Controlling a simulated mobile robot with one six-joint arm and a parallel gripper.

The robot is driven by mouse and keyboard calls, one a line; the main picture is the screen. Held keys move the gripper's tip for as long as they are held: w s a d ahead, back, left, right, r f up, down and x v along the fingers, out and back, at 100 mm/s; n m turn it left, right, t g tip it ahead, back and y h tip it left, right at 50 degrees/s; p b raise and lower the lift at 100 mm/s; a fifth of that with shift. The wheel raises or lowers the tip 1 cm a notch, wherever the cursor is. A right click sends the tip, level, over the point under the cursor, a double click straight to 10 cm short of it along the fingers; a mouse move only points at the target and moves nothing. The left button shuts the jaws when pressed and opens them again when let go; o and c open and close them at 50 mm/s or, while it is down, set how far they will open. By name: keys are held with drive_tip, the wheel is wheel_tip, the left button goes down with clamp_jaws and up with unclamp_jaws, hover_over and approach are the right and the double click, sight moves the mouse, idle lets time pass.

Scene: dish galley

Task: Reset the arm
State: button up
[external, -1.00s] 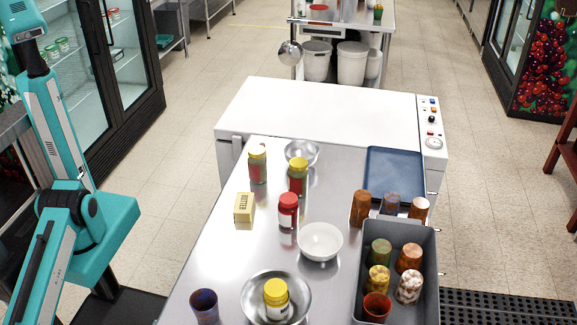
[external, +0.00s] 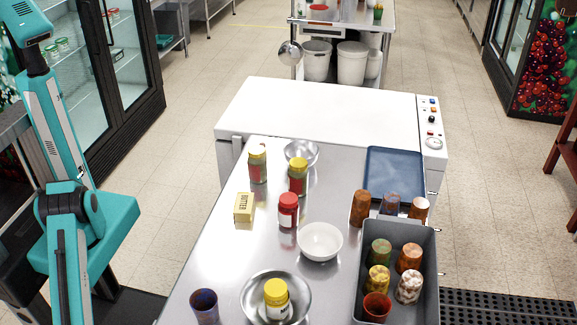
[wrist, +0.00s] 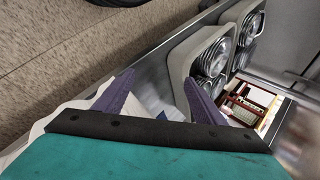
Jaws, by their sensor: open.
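My arm (external: 62,135) stands at the left of the external view, beside the metal table and clear of it. Its end is out of that view. In the wrist view my gripper (wrist: 160,95) shows two purple fingers spread apart with nothing between them. It is open and empty. Beyond the fingers are stacks of round metal dishes (wrist: 212,58) in pale holders, seen at a tilt.
The metal table (external: 215,255) holds jars, a butter box (external: 244,207), a white bowl (external: 320,241), metal bowls, a blue tray (external: 395,172) and a grey bin (external: 428,285) with several cups. A white machine (external: 320,105) stands behind. Floor between fridge and table is free.

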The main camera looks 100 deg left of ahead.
drive_tip(key=a+f+n+g+h, duration=0.1)
drive_tip(key=a+n+g+h, duration=0.1)
drive_tip(key=a, duration=0.7)
drive_tip(key=s+a+f+n+g+h, duration=0.1)
drive_tip(key=a+g, duration=0.4)
drive_tip(key=a, duration=0.5)
drive_tip(key=s+a+f+n+g+h, duration=0.1)
drive_tip(key=a+f+n+g+h, duration=0.1)
drive_tip(key=a, duration=0.7)
drive_tip(key=shift+a+f+n+g+h, duration=0.25)
drive_tip(key=shift+n+g+h, duration=0.15)
drive_tip(key=shift+g+h, duration=0.5)
drive_tip(key=shift+t, duration=0.3)
